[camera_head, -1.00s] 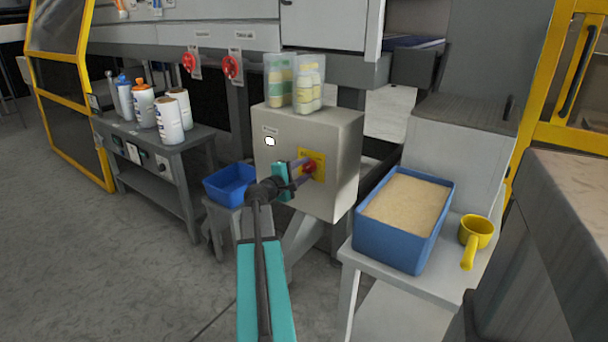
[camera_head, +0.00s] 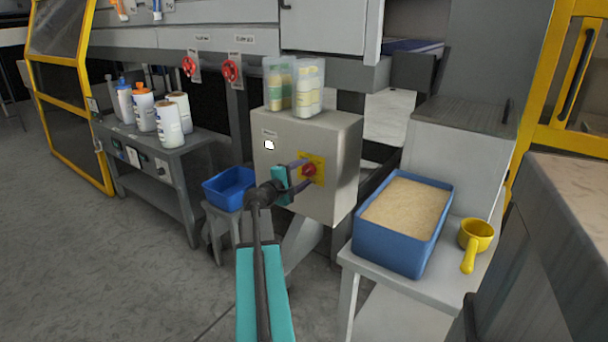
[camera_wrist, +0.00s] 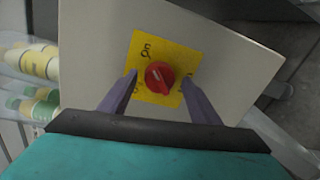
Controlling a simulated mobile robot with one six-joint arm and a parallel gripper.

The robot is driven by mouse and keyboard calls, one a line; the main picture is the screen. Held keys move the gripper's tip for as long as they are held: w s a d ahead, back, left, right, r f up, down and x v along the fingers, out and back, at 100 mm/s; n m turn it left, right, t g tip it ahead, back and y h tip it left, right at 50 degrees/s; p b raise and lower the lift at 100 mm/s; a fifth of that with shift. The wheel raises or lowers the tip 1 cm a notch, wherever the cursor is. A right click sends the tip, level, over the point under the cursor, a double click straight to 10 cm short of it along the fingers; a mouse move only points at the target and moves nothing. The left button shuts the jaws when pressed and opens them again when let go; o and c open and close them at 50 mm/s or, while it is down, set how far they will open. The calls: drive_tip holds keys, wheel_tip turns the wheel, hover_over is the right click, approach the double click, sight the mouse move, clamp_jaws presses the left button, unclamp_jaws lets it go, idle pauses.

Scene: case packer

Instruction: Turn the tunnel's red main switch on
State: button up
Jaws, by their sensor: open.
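The red main switch (camera_head: 309,170) is a round knob on a yellow plate (camera_head: 319,161) on the front of a grey box (camera_head: 342,160). In the wrist view the red knob (camera_wrist: 159,77) sits on the yellow plate (camera_wrist: 150,45), with "On" readable beside it and another label partly hidden by the fingers. My gripper (camera_head: 299,174) is in front of the plate. In the wrist view my gripper (camera_wrist: 160,80) is open, with one finger on each side of the knob; I cannot tell whether they touch it. The knob's exact pointing direction is unclear.
Clear containers with bottles (camera_head: 294,88) stand on the box. A blue bin (camera_head: 229,188) is at left. A blue tub of granules (camera_head: 392,245) and a yellow scoop (camera_head: 474,238) sit on a table at right. Two red valve wheels (camera_head: 231,71) hang behind.

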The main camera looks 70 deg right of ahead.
drive_tip(key=p+v, duration=0.1)
drive_tip(key=v, duration=1.2)
drive_tip(key=shift+a+p, duration=0.3)
